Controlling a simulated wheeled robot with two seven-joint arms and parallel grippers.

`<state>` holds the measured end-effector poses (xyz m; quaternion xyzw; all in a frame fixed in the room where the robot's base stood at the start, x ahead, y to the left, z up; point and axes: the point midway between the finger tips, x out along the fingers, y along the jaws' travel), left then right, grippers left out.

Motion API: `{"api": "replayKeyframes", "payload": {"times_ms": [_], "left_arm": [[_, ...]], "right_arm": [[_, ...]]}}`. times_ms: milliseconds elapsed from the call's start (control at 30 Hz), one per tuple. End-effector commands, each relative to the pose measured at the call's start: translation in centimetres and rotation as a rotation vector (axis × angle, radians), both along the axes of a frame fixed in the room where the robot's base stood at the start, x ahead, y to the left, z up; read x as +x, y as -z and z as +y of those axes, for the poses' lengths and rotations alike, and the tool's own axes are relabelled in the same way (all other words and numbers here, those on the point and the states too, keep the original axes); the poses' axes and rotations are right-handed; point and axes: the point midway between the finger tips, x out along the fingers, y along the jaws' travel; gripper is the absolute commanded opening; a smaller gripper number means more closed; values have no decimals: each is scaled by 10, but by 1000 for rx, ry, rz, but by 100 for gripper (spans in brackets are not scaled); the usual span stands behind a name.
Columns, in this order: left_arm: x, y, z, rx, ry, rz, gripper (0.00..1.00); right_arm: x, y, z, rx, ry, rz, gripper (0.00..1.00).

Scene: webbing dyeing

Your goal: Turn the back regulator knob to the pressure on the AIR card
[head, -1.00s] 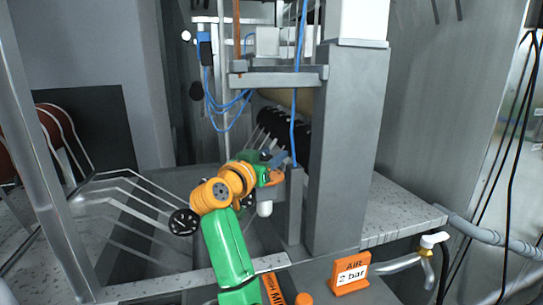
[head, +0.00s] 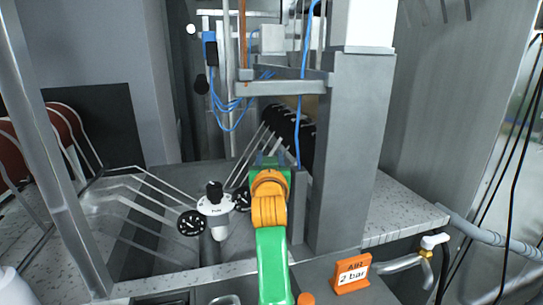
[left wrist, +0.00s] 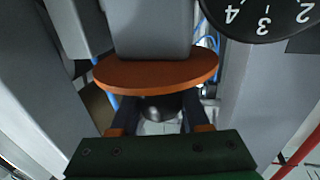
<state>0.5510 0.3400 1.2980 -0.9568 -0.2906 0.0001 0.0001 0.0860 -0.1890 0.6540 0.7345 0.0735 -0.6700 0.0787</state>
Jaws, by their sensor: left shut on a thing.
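The orange AIR card (head: 352,275) at the front right reads "2 bar". The front regulator (head: 213,207) is white with a black knob on top and a round black gauge (head: 191,223) at its left. The back regulator's body is hidden behind my left arm; its black gauge (head: 242,200) peeks out beside it. My left gripper (head: 270,160) is over that spot. In the left wrist view its fingers (left wrist: 163,118) are shut on a dark rounded knob (left wrist: 162,104), partly hidden. A gauge face (left wrist: 265,18) there shows 4, 3 and 2; no needle shows. My right gripper is out of view.
A grey post (head: 350,150) stands close right of my left gripper. Blue hoses (head: 232,105) hang behind, and black rollers (head: 292,133) lie beyond. An orange oval plate (left wrist: 155,75) crosses the left wrist view. An orange button (head: 306,298) is at the front.

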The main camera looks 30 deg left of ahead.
Motion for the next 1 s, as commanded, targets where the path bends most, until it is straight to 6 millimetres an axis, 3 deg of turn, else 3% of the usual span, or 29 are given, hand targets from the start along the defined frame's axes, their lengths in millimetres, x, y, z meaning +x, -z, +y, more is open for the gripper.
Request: {"api": "replayKeyframes", "payload": {"times_ms": [433, 467, 567, 867, 1000], "left_arm": [[0, -1, 0, 1, -13, -3, 0], [0, -1, 0, 1, -13, -3, 48], [0, -1, 0, 0, -13, -2, 75], [-1, 0, -1, 1, -13, -1, 76], [-19, 6, -13, 0, -12, -5, 76]], "right_arm": [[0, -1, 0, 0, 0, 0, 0], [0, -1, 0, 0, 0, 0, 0], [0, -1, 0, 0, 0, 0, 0], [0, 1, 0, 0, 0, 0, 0], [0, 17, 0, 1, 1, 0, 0]]}}
